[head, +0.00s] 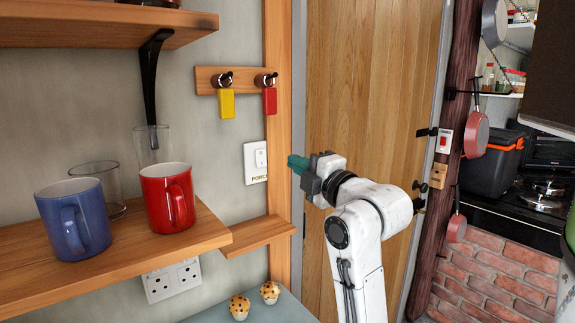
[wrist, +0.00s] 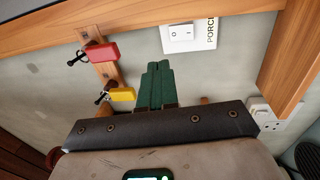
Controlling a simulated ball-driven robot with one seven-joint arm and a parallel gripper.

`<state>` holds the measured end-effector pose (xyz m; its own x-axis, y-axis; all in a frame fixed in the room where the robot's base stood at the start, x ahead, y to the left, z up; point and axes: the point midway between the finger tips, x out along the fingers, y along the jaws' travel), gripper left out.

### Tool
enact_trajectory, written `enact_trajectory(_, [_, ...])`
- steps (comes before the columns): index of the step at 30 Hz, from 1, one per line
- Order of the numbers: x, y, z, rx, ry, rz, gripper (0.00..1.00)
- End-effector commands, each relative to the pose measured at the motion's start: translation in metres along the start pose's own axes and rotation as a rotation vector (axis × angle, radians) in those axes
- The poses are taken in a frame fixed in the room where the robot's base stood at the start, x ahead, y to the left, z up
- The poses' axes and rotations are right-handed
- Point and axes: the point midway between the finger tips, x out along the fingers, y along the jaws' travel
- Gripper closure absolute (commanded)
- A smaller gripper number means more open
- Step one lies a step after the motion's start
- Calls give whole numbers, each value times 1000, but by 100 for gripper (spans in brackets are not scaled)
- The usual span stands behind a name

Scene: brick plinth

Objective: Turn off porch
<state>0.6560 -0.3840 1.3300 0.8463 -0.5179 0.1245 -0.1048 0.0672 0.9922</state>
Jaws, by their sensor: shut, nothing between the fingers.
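The porch switch (head: 256,162) is a white wall plate with a rocker and the word PORCH under it, on the grey-green wall left of the door. In the wrist view the switch (wrist: 186,38) shows its rocker with two small marks; I cannot tell which end is pressed in. My gripper (head: 293,162) has green fingers, shut together and empty. It is to the right of the switch in the head view, its fingertips pointing left toward it. In the wrist view the fingertips (wrist: 158,66) lie just below the plate, seemingly apart from it.
A yellow key tag (head: 226,103) and a red key tag (head: 269,101) hang above the switch. A small wooden ledge (head: 262,233) is below it. A shelf (head: 135,255) holds a blue mug and a red mug. A wooden post (head: 279,90) stands between switch and door.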

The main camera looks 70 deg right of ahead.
Motion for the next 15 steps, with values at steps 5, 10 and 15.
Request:
enact_trajectory(5, [-12, 8, 1, 1, -3, -5, 100])
enact_trajectory(10, [-17, 7, 0, 3, 0, -3, 100])
enact_trajectory(15, [-18, 6, 0, 3, 0, -2, 100])
